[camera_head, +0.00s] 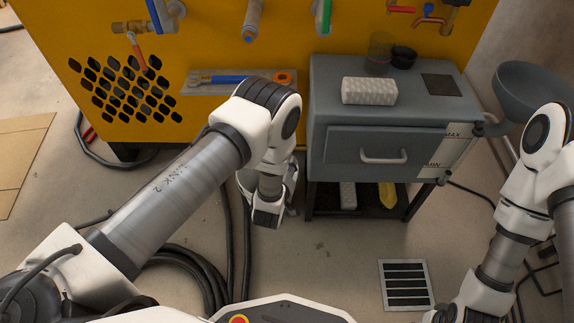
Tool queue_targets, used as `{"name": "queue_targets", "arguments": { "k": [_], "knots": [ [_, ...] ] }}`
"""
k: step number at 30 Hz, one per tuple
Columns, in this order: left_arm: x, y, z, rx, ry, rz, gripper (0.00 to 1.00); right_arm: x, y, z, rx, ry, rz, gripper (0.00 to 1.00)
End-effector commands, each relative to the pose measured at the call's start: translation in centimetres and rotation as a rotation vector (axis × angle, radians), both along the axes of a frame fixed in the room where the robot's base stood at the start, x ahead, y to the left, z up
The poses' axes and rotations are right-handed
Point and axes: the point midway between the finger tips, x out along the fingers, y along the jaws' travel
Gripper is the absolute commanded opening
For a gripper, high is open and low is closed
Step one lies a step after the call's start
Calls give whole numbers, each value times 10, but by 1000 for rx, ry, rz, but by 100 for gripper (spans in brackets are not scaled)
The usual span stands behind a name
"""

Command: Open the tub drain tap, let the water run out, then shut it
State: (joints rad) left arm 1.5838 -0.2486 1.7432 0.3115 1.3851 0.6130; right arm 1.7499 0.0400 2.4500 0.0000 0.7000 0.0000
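A grey cabinet-like unit (330,133) with a drawer handle stands right of centre; it may be the tub. A pale strip marked MAX and MIN (452,150) is on its right front, with a small dark fitting (443,179) at its lower end. I cannot tell whether this is the drain tap. No water shows. My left gripper (267,214) points down left of the unit, apart from its front; its fingers are too unclear to tell open or shut. My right arm bends down at the right edge, and its gripper is not clearly visible at the bottom.
A white block (369,91) lies on the unit. A floor grate (405,284) lies in front. Black hoses (190,268) cross the floor.

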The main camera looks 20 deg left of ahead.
Motion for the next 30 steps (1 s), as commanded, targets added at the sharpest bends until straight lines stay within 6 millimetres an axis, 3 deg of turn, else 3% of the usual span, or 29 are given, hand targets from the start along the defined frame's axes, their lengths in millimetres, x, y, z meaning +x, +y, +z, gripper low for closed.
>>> {"name": "queue_targets", "arguments": {
  "k": [11, 24, 30],
  "knots": [
    [-8, -2, 2, 0, 2, -3, 35, 0, 0, 0, 0, 0, 0, 40],
    [-100, -8, 34, 2, 4, -3, 35, 0, 0, 0, 0, 0, 0, 40],
    [-113, -8, 39, 0, 0, -2, 35, 0, 0, 0, 0, 0, 0, 40]
  ]
}}
